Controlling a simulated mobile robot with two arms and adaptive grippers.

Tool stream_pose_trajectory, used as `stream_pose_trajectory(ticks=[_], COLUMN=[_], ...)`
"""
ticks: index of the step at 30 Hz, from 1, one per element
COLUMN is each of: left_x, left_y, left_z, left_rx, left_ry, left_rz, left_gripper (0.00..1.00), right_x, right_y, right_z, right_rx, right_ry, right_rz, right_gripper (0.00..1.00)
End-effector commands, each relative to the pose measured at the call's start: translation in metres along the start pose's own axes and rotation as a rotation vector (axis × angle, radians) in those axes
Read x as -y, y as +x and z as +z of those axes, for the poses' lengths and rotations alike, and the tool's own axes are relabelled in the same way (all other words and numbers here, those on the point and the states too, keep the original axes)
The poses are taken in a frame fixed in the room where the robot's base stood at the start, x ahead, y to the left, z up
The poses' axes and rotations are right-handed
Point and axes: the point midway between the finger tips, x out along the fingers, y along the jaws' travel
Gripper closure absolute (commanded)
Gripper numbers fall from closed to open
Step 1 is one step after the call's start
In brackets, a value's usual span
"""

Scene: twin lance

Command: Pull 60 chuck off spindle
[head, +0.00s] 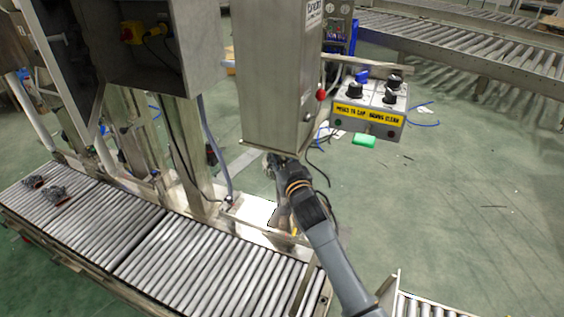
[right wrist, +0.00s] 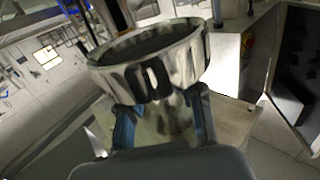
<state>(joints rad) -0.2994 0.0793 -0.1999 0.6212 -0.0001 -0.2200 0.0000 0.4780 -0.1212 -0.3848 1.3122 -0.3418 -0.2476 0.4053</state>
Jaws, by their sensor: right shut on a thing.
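The chuck (right wrist: 150,68) is a shiny metal cup with a wide, scalloped round rim and a dark hollow. It fills the upper middle of the right wrist view, tilted. My right gripper (right wrist: 165,112) is shut on its narrower lower part, with one blue-grey finger on each side. In the head view my right arm reaches up from the bottom right to just below the tall steel cabinet. The chuck and fingers are hard to make out there. The spindle is not clearly visible, so I cannot tell whether the chuck is still on it. My left gripper is not in view.
The steel cabinet (head: 275,75) stands close above my right arm. A control box (head: 370,108) with black knobs and a yellow label is to its right. A roller conveyor (head: 190,262) runs along the lower left, with two small dark parts (head: 45,188) at its far end. Green floor is open at right.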

Motion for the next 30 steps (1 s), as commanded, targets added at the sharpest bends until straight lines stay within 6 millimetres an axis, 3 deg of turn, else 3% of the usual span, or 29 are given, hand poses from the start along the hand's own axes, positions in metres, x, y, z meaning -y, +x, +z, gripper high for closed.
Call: stream_pose_trajectory(ticks=[30], left_x=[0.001], left_y=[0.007], left_z=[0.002], left_rx=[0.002], left_ry=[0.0], left_rz=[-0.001], left_gripper=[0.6], right_x=[0.001], right_y=[0.0], right_z=[0.008], right_rx=[-0.004], right_ry=[0.001], right_rz=[-0.002], right_gripper=[1.0])
